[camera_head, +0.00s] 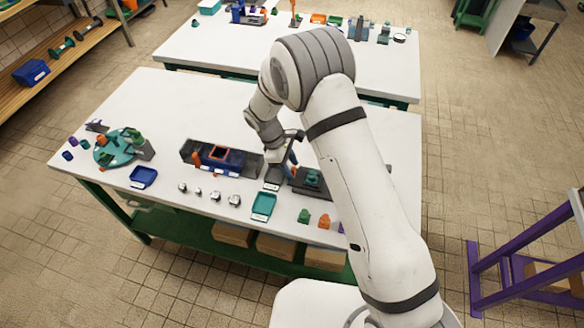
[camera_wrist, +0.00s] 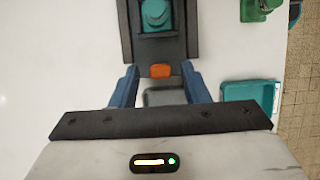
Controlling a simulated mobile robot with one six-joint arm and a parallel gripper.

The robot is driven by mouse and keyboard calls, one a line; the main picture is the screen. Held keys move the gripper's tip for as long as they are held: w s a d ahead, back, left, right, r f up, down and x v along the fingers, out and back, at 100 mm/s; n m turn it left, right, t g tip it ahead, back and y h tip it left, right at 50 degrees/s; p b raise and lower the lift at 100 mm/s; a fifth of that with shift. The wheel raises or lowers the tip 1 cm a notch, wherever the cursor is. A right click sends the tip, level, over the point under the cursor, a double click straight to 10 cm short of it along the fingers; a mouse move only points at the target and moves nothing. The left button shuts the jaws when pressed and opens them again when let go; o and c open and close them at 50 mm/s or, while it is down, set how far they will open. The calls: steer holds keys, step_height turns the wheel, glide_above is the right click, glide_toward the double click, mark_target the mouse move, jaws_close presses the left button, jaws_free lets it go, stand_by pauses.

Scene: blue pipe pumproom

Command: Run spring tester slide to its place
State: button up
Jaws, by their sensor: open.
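A dark fixture (camera_head: 310,184) lies on the white table right of my gripper. A teal round part (camera_head: 313,177) sits on it. I take this fixture for the spring tester, but no label confirms it. In the wrist view a dark block carries the teal part (camera_wrist: 156,14), and an orange piece (camera_wrist: 160,71) is at its near end. My gripper (camera_wrist: 160,73) is open, with its blue fingers either side of the orange piece; contact cannot be told. In the head view my gripper (camera_head: 289,163) is low over the table, partly hidden by my arm.
A dark and blue fixture with an orange frame (camera_head: 219,153) stands left of my gripper. A teal tray (camera_head: 263,207) lies in front and also shows in the wrist view (camera_wrist: 250,98). Several metal knobs (camera_head: 214,195) and a blue tray (camera_head: 143,177) lie farther left. The table's back is clear.

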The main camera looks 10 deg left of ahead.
steer(key=b+v, duration=0.1)
steer(key=v, duration=0.5)
steer(key=shift+a+r, duration=0.2)
steer(key=shift+r, duration=0.1)
step_height(320, 180, up, 9)
steer(key=m+y, duration=0.1)
steer(key=m, duration=0.2)
glide_above(304, 178)
steer(key=s+d+r+m+t+y, duration=0.1)
steer(key=s+d+r+m, duration=0.2)
steer(key=d+r, duration=0.2)
steer(key=s+d+r+m+y, duration=0.1)
steer(key=s+d+r+m, duration=0.1)
steer(key=d+r, duration=0.25)
steer(key=s+d+r+m+t, duration=0.1)
steer(key=s+d+r+m, duration=0.1)
steer(key=s+d+m, duration=0.2)
steer(key=s+d+r+m+t+y, duration=0.1)
steer(key=s+d+m, duration=0.3)
steer(key=s+d, duration=0.4)
steer(key=s+r, duration=0.1)
steer(key=s, duration=0.3)
steer(key=shift+s+r+m+t, duration=0.25)
steer(key=shift+s+m+t, duration=0.1)
steer(key=shift+m+t, duration=0.05)
steer(key=shift+c, duration=0.6)
